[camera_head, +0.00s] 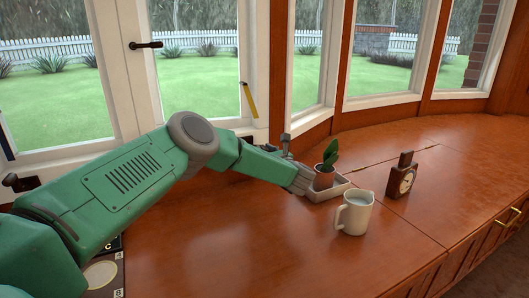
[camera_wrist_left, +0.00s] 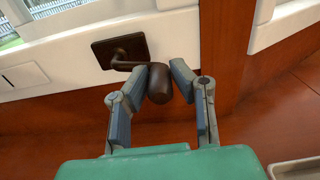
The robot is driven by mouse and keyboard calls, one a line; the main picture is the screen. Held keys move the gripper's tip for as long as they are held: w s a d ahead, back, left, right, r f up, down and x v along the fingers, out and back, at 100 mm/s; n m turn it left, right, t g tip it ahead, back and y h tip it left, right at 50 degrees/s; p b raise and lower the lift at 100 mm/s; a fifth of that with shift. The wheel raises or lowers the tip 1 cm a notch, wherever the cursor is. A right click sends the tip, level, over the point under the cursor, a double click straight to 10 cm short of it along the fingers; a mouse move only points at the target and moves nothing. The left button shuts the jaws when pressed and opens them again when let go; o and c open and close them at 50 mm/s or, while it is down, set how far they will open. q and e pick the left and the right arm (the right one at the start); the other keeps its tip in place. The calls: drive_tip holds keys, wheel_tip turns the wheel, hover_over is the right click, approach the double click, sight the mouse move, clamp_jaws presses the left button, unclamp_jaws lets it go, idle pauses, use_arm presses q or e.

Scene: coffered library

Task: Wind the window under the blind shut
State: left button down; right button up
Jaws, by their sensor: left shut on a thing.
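My left gripper (camera_head: 287,147) reaches across the wooden counter to the foot of the windows. In the left wrist view its two fingers (camera_wrist_left: 169,72) are shut on the dark knob (camera_wrist_left: 158,88) of a window crank. The crank's square dark plate (camera_wrist_left: 120,50) is on the white sill, left of a wooden post. In the head view the arm and gripper hide this crank. The white-framed window (camera_head: 200,65) is above the arm, with a yellow strip (camera_head: 248,100) at its right edge. I cannot tell how far it is open. No blind shows. My right gripper is not in view.
A potted plant (camera_head: 325,172) stands in a pale tray (camera_head: 341,187) beside my gripper. A white mug (camera_head: 355,213) and a wooden clock (camera_head: 402,177) stand to the right. Another dark crank knob (camera_head: 10,180) is at far left. The front middle of the counter (camera_head: 250,250) is clear.

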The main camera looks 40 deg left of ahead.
use_arm(q)
drive_tip(key=shift+w+d+r+n, duration=0.2)
drive_tip(key=shift+r+n, duration=0.3)
drive_tip(key=shift+n, duration=0.2)
drive_tip(key=shift+r+n, duration=0.15)
drive_tip(key=shift+n, duration=0.15)
drive_tip(key=n, duration=0.1)
drive_tip(key=r+n, duration=0.1)
drive_tip(key=n, duration=0.1)
drive_tip(key=shift+s+a+r, duration=0.1)
drive_tip(key=n, duration=0.1)
drive_tip(key=r+n, duration=0.1)
drive_tip(key=n, duration=0.1)
drive_tip(key=s+r+n, duration=0.1)
drive_tip(key=n, duration=0.1)
drive_tip(key=shift+a, duration=0.35)
drive_tip(key=shift+s+a+r+n, duration=0.25)
drive_tip(key=shift+s+n, duration=0.35)
drive_tip(key=shift+n, duration=0.95)
drive_tip(key=shift+s+a+r+n, duration=0.1)
drive_tip(key=shift+s+a+n, duration=0.35)
drive_tip(key=shift+n, duration=1.15)
drive_tip(key=shift+s+a+r+n, duration=0.15)
drive_tip(key=shift+s+n, duration=0.55)
drive_tip(key=shift+n, duration=0.85)
